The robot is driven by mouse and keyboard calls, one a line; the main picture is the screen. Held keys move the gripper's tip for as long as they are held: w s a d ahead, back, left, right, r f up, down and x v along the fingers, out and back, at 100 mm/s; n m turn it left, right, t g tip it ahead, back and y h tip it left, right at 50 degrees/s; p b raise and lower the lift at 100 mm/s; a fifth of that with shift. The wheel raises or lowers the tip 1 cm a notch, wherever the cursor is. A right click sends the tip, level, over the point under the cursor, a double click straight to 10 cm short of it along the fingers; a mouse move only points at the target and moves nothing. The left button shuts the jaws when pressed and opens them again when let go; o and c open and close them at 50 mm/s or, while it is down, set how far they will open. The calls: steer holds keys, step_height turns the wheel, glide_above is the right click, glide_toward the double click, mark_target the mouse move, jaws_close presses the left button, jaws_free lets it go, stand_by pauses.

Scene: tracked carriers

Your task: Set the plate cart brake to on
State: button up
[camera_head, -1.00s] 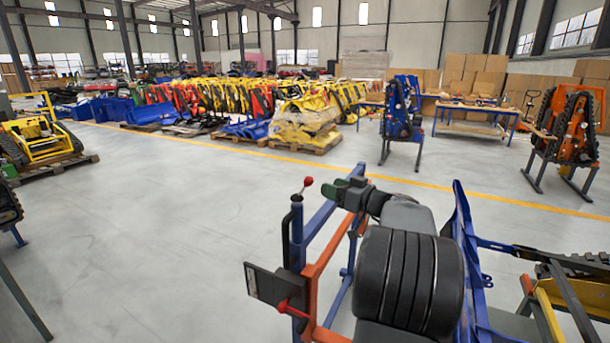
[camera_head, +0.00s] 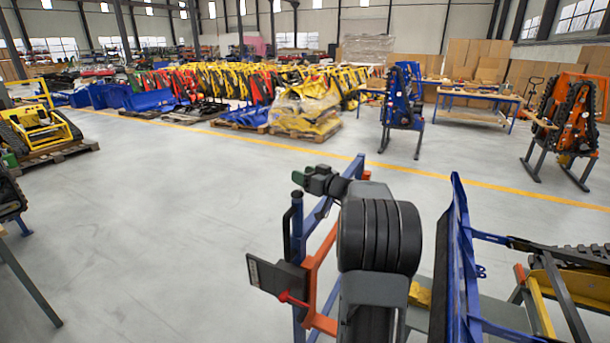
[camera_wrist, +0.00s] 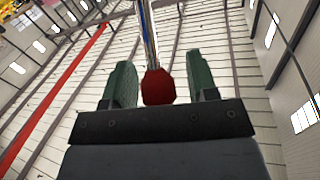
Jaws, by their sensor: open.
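The plate cart has a blue frame (camera_head: 298,235) with an orange bar (camera_head: 318,275) and stands in front of me in the head view. A red knob (camera_wrist: 158,87) on a shiny metal rod (camera_wrist: 147,35) shows in the wrist view. My gripper (camera_head: 298,178) is at the cart's upper left post. In the wrist view its green fingers (camera_wrist: 160,85) are open, one on each side of the knob, with slight gaps visible. In the head view the gripper hides the knob. I cannot tell the brake's setting.
A dark panel (camera_head: 276,275) with a red part (camera_head: 292,299) sticks out at the cart's left. A blue upright part (camera_head: 458,260) and yellow and black machinery (camera_head: 560,290) stand close on the right.

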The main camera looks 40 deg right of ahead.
jaws_close()
stand_by(0.3)
